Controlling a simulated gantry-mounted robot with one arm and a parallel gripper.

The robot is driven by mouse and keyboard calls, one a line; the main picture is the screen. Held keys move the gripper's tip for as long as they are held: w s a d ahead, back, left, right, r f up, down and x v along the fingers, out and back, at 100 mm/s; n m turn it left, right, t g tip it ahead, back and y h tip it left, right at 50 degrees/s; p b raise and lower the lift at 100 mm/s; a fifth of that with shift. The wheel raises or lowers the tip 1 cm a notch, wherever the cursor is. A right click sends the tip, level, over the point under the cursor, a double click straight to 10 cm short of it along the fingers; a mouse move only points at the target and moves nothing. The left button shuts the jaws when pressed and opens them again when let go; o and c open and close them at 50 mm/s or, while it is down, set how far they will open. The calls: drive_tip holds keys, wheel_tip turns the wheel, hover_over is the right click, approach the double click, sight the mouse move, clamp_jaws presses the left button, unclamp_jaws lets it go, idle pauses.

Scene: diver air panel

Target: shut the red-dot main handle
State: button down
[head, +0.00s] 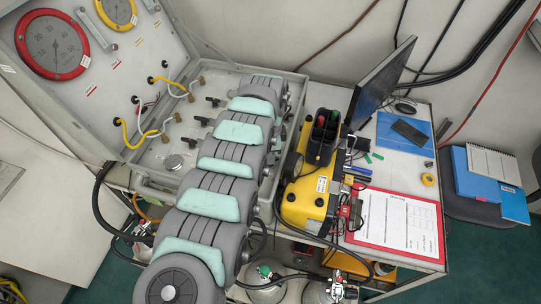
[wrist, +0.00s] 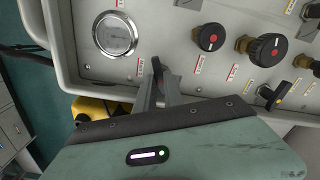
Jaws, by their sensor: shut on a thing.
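In the wrist view my gripper (wrist: 160,84) is at the front edge of the grey panel. Its grey fingers are shut on a dark lever handle (wrist: 158,68), which stands out between their tips. The handle's dot cannot be made out, as the fingers cover part of it. Another black lever handle (wrist: 273,95) with a yellow-orange mark is to the right, apart from my gripper. In the head view my arm lies across the panel's right part and hides the gripper and the held handle.
Round black knobs with red centres (wrist: 209,38) (wrist: 268,48) are above and to the right. In the head view a yellow case (head: 306,196) stands right of my arm, beside a red-edged clipboard (head: 394,238).

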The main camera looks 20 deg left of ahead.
drive_tip(key=shift+m+b, duration=0.5)
drive_tip(key=shift+m, duration=1.8)
drive_tip(key=c, duration=1.5)
unclamp_jaws()
drive_tip(key=shift+o, duration=0.2)
wheel_tip(320, 180, up, 11)
drive_tip(key=b, duration=0.1)
drive_tip(key=shift+f, duration=0.1)
